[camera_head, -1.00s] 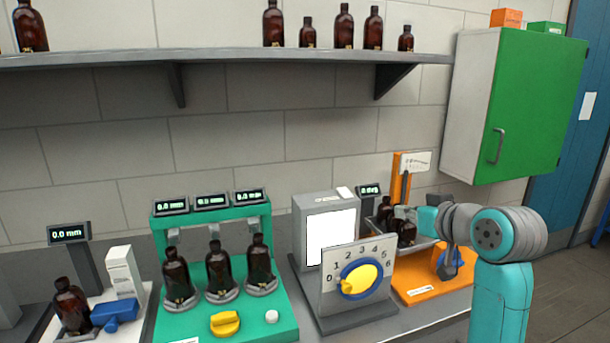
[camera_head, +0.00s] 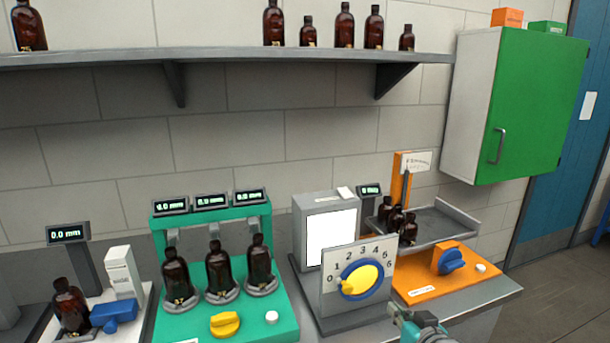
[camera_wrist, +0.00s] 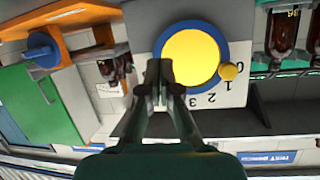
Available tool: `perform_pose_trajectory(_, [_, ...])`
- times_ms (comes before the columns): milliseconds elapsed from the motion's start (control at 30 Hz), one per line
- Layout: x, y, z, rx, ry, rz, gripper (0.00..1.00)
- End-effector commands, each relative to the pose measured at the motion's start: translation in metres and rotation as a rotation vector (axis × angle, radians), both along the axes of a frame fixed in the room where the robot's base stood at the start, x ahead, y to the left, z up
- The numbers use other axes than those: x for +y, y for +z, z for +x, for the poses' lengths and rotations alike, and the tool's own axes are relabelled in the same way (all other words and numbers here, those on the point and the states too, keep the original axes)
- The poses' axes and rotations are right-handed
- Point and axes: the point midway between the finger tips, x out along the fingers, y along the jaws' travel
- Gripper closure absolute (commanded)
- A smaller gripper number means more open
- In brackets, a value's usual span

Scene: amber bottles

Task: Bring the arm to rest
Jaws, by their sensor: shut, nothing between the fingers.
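My gripper (camera_wrist: 159,72) shows in the wrist view with its dark fingers together and empty. Behind its fingertips is the grey dial stand (camera_wrist: 238,92) with a yellow knob (camera_wrist: 192,57) in a blue ring. In the head view, the end of my arm (camera_head: 418,329) shows low at the bottom edge, in front of the bench and right of the dial stand (camera_head: 335,298). Most of my arm is out of that view.
A green fixture (camera_head: 170,322) holds three amber bottles (camera_head: 218,268). An orange station (camera_head: 425,292) has a grey tray (camera_head: 445,218) with several small bottles at its left end. A wall shelf (camera_head: 220,57) carries more bottles. A green-doored cabinet (camera_head: 535,105) hangs at right.

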Motion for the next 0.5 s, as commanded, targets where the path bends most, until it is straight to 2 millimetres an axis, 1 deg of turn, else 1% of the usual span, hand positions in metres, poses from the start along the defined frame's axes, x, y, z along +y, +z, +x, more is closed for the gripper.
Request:
perform_pose_trajectory(33, [0.001, -0.02, -0.012, 0.01, -0.012, 0.006, 1.0])
perform_pose_trajectory(167, [0.003, -0.058, -0.042, 0.009, -0.045, 0.015, 1.0])
perform_pose_trajectory(200, [0.004, -0.069, -0.052, 0.009, -0.054, 0.017, 1.0])
perform_pose_trajectory(367, [0.005, -0.108, -0.095, 0.009, -0.092, 0.02, 1.0])
perform_pose_trajectory(500, [0.006, -0.136, -0.135, 0.007, -0.122, 0.017, 1.0])
